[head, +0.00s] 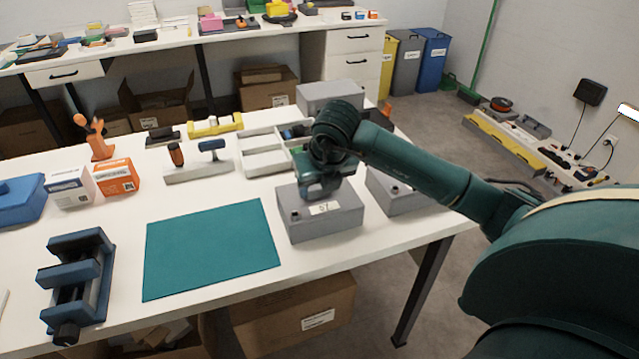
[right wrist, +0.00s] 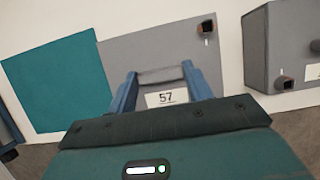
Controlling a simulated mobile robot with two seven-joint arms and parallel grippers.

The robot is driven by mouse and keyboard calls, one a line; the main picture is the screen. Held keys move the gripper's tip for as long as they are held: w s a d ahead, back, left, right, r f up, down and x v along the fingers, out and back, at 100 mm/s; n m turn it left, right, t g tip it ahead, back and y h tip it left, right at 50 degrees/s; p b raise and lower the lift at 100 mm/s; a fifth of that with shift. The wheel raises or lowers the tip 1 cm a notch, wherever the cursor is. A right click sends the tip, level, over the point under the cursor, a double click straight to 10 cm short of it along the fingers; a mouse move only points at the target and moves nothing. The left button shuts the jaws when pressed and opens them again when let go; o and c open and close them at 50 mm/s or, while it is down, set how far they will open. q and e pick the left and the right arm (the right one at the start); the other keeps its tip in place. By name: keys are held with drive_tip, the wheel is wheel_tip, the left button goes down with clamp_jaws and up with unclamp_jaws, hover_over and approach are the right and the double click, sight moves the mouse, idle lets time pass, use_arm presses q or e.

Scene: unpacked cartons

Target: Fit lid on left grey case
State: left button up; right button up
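The left grey case (head: 322,229) stands on the white table, to the right of the teal mat. A flat grey lid (right wrist: 128,52) with a label reading 57 covers its top in the right wrist view; any gap between lid and case cannot be made out. My right gripper (head: 322,187) is above the case, pointing down. In the right wrist view its two blue fingers (right wrist: 162,80) are apart, on either side of a grey grip bar on the lid, and appear closed on it. My left gripper is not in view.
A second grey case (head: 385,192) stands close on the right, partly behind my arm. A grey tray (head: 262,163) and another grey box (head: 330,92) are behind. The teal mat (head: 210,250) is bare. A blue vise (head: 75,280) stands at the left front.

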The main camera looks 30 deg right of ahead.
drive_tip(key=o, duration=0.5)
drive_tip(key=shift+o, duration=0.2)
drive_tip(key=v, duration=1.3)
drive_tip(key=shift+s, duration=0.15)
